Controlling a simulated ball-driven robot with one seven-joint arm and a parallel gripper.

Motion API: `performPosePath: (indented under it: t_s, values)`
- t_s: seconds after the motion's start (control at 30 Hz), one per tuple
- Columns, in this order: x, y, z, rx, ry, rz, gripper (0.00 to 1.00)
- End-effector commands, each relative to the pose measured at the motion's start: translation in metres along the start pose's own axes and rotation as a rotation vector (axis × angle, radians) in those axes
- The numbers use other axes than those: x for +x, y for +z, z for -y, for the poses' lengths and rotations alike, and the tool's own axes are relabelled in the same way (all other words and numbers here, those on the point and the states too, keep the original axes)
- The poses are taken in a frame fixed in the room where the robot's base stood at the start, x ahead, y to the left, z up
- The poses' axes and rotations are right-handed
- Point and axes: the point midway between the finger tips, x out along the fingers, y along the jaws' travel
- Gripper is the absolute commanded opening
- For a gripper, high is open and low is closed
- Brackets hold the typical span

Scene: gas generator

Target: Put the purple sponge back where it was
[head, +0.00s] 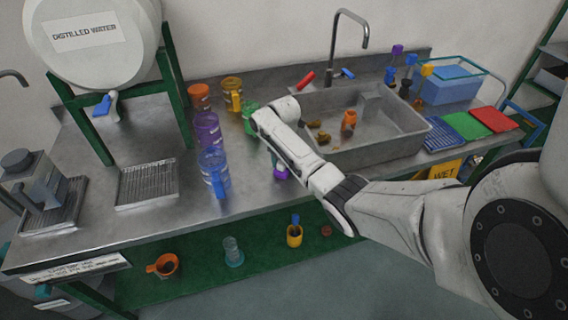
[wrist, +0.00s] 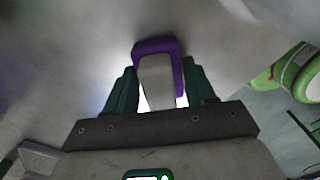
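The purple sponge (wrist: 158,46) shows between the two dark green fingers of my gripper (wrist: 160,88) in the wrist view. It has a purple rim and a pale grey face, and both fingers appear to touch its sides. In the head view a small purple patch of the sponge (head: 281,173) shows below my arm's end, above the counter's front edge. My arm hides most of my gripper there. The sink (head: 400,142) lies to the right of my gripper.
Purple (head: 207,130), blue (head: 213,172), and orange (head: 199,96) mugs stand left of my arm. A green mug (head: 249,116) is close to it. Red (head: 305,80) and blue (head: 347,73) pieces lie behind the sink. An orange cup (head: 348,120) is inside it.

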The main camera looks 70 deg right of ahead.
Motion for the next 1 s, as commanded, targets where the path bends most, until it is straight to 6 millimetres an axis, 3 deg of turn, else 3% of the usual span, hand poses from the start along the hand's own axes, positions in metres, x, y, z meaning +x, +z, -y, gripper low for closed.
performPosePath:
  t_s: [0.2,0.57,1.0]
  values:
    - [0.000,0.000,0.000,0.000,0.000,0.000,0.76]
    - [-0.009,0.000,0.000,0.000,0.001,0.001,0.76]
    - [-0.091,0.001,-0.001,-0.001,0.004,0.002,0.76]
